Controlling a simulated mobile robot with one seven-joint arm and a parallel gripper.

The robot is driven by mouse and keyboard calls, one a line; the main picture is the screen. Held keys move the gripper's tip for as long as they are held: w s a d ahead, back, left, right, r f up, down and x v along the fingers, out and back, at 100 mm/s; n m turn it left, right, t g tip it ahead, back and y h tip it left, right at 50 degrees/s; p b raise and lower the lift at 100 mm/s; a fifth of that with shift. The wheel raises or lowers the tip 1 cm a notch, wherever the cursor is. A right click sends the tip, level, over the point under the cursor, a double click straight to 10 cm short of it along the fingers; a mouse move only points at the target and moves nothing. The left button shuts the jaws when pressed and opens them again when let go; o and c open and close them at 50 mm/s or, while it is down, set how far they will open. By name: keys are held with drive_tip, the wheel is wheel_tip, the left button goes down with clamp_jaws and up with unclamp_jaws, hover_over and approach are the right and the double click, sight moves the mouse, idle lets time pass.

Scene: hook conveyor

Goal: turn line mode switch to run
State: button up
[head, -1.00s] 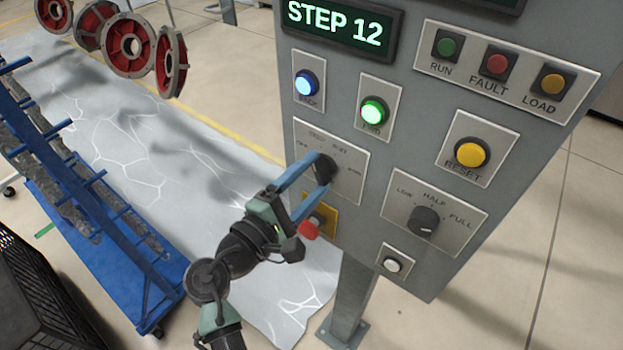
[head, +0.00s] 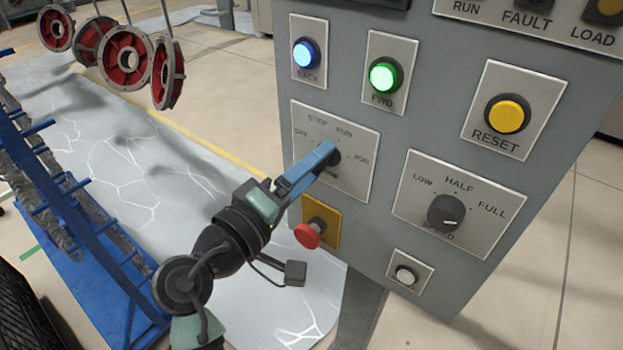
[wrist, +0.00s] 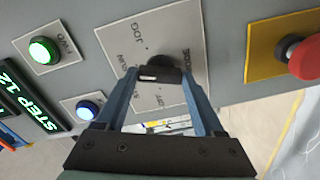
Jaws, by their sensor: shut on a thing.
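The plate also shows in the wrist view (wrist: 190,30). My gripper (head: 326,154) has its two blue fingers shut on the knob, one finger on each side in the wrist view (wrist: 160,80). A white mark on the knob shows in the wrist view, facing the side with STOP and RUN. I cannot tell exactly which label it meets. In the head view the fingers hide most of the knob.
A red emergency button (head: 308,235) on a yellow plate sits just below the switch. The blue BACK (head: 307,54) and green FWD (head: 383,75) buttons are above. The speed knob (head: 447,212) is to the right. A blue rack (head: 70,220) stands at left.

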drive_tip(key=shift+m+b, duration=0.3)
drive_tip(key=shift+m, duration=0.1)
drive_tip(key=o, duration=1.4)
drive_tip(key=b+v, duration=0.2)
drive_tip(key=v, duration=1.1)
drive_tip(key=shift+b, duration=0.3)
